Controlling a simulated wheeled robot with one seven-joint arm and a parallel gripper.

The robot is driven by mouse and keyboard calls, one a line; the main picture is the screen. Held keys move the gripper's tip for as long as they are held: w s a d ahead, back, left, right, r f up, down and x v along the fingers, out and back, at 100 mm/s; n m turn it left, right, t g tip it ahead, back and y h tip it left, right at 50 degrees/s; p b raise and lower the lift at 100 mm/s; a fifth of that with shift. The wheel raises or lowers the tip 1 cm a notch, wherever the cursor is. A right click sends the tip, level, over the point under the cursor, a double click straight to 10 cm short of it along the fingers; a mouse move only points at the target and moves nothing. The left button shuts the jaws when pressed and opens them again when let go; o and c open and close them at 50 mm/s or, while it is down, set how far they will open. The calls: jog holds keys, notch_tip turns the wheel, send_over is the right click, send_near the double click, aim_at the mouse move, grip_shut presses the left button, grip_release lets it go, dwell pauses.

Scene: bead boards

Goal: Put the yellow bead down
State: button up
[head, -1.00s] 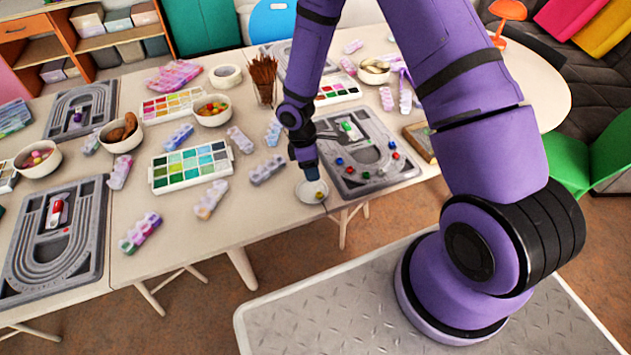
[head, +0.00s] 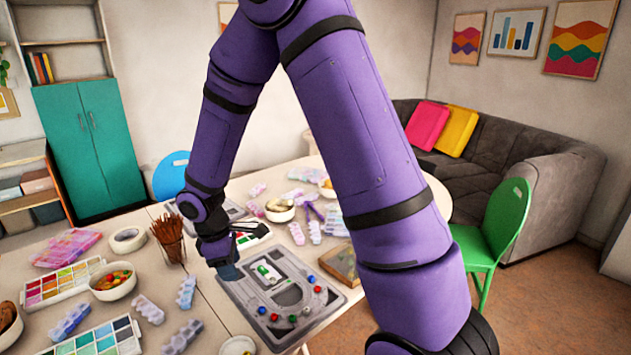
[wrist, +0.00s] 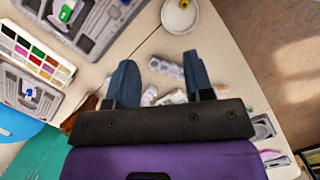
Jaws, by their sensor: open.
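The yellow bead (wrist: 184,4) lies in a small white dish (wrist: 177,22) at the top of the wrist view, by the table edge. In the head view the dish (head: 236,346) is cut off by the bottom edge, and I cannot make out the bead there. My gripper (wrist: 160,72) is open, with nothing between its two blue fingers. In the head view my gripper (head: 230,271) hangs by the left side of the grey bead board (head: 247,294), apart from the dish.
Several coloured beads, including a red one (head: 317,289), sit on the board. A pencil cup (head: 171,245), a bowl of beads (head: 113,281) and paint palettes (head: 67,284) stand to the left. A green chair (head: 497,225) is at the right.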

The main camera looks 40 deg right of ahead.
jog(key=s+d+r+m+t, duration=0.2)
jog(key=s+r+m, duration=0.15)
jog(key=r, duration=0.65)
jog(key=s+d+r+m+t, duration=0.1)
jog(key=s+d+r+m, duration=0.1)
jog(key=s+r, duration=0.5)
jog(key=s+r+m+t+y, duration=0.2)
jog(key=s+r+m, duration=0.3)
jog(key=s+r, duration=0.6)
jog(key=s+d+t, duration=0.1)
jog(key=s, duration=0.2)
jog(key=shift+m, duration=0.35)
